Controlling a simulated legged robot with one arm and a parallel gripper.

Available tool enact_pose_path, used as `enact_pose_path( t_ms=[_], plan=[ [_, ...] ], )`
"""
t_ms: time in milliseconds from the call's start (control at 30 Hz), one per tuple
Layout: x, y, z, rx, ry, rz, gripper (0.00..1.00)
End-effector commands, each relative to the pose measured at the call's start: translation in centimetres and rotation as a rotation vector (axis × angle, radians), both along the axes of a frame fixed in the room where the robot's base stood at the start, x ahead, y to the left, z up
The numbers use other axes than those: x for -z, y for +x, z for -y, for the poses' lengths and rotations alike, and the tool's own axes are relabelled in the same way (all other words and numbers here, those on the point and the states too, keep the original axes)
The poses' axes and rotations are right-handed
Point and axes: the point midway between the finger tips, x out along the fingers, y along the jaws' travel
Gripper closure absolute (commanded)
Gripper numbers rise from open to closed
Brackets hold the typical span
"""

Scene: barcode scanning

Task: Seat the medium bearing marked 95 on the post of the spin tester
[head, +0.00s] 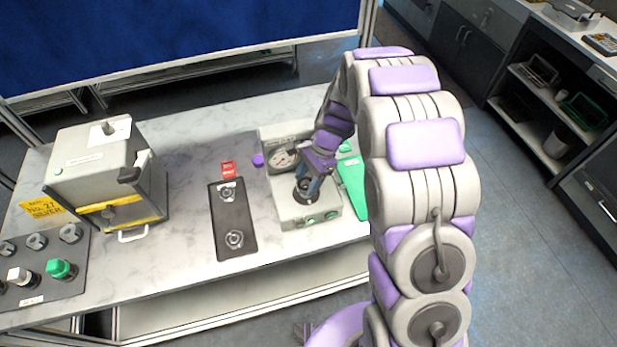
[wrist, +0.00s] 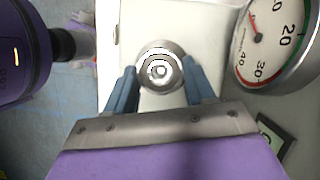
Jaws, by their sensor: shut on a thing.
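The spin tester (head: 292,213) is a grey box with a round gauge and green buttons on its front. Its dial (wrist: 275,45) fills the upper right of the wrist view. My gripper (head: 307,190) is over the tester's base, pointing down. In the wrist view its blue fingers (wrist: 160,72) are shut on a round metal bearing (wrist: 161,54). Bright rings show at the bearing's centre; I cannot tell whether the post is inside it or how high the bearing sits. The marking 95 is not readable.
A black mat (head: 232,212) left of the tester holds two bearings, with a red tag (head: 228,168) behind it. A grey machine (head: 105,170) and a tray (head: 45,285) with several parts stand further left. A green panel (head: 352,180) lies right of the tester.

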Motion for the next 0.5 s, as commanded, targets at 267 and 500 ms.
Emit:
enact_pose_path(
  t_ms=[267,500],
  plan=[
    [0.53,-0.05,-0.12,0.0,0.001,-0.002,0.82],
    [0.59,-0.02,-0.09,0.0,0.001,-0.001,0.82]
  ],
)
